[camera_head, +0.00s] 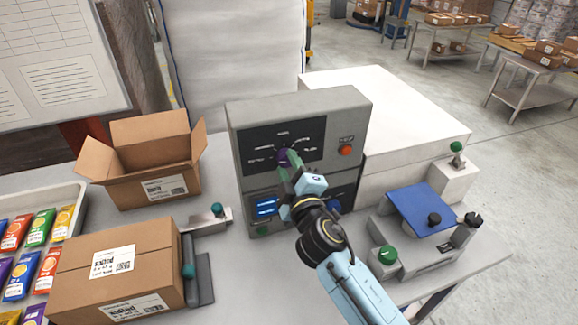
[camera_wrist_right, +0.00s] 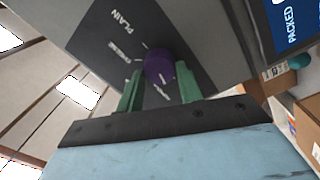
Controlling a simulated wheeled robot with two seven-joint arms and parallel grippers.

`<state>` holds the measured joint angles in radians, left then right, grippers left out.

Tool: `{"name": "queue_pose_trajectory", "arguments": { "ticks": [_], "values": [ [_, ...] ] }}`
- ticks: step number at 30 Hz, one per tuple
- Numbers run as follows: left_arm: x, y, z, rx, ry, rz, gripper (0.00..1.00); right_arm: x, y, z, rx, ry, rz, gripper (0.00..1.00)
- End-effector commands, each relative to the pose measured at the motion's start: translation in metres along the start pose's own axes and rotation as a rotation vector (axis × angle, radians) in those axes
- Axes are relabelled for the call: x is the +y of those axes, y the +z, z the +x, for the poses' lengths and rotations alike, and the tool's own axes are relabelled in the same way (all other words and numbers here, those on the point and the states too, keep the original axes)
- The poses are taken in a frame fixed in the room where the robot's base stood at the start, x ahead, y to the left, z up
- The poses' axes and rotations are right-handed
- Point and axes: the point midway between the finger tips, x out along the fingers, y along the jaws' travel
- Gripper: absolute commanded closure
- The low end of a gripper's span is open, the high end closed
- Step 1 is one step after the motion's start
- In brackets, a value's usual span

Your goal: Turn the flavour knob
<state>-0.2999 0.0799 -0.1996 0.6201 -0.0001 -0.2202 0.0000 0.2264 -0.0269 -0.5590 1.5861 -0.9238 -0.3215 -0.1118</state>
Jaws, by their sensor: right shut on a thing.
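The purple flavour knob (camera_head: 283,154) sits on the dark dial panel (camera_head: 257,141) of a grey control box (camera_head: 347,112). In the right wrist view the knob (camera_wrist_right: 159,67) lies between my two green fingers. My right gripper (camera_head: 289,167) is shut on the knob, one finger on each side, seen also in the right wrist view (camera_wrist_right: 160,80). Labels ring the knob; "PLAIN" (camera_wrist_right: 130,20) reads clearly in the wrist view, and others are small or partly covered. I cannot tell which label the knob points to. My left gripper is not in view.
An orange button (camera_head: 345,150) is right of the dial, and a lit blue display (camera_head: 266,207) is below. An open carton (camera_head: 150,160), a closed carton (camera_head: 118,270) and a tray of packets (camera_head: 78,195) stand left. A blue-topped weigher (camera_head: 419,207) stands right.

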Motion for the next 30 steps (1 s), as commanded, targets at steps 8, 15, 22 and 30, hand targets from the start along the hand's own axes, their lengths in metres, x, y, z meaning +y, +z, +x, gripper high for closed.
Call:
{"name": "queue_pose_trajectory", "arguments": {
  "ticks": [8, 15, 22, 30],
  "values": [
    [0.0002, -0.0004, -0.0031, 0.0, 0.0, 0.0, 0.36, -0.0002, 0.0004, 0.0001, 0.009, -0.002, -0.184, 0.87],
    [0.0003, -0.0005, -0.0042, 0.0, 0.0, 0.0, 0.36, -0.0008, 0.0005, -0.0001, 0.013, -0.003, -0.268, 0.87],
    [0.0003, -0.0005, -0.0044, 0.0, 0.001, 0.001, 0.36, -0.001, 0.0004, -0.0001, 0.015, -0.003, -0.293, 0.87],
    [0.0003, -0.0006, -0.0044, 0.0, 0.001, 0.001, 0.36, -0.001, 0.0005, -0.0001, 0.015, -0.003, -0.295, 0.87]
  ]
}}
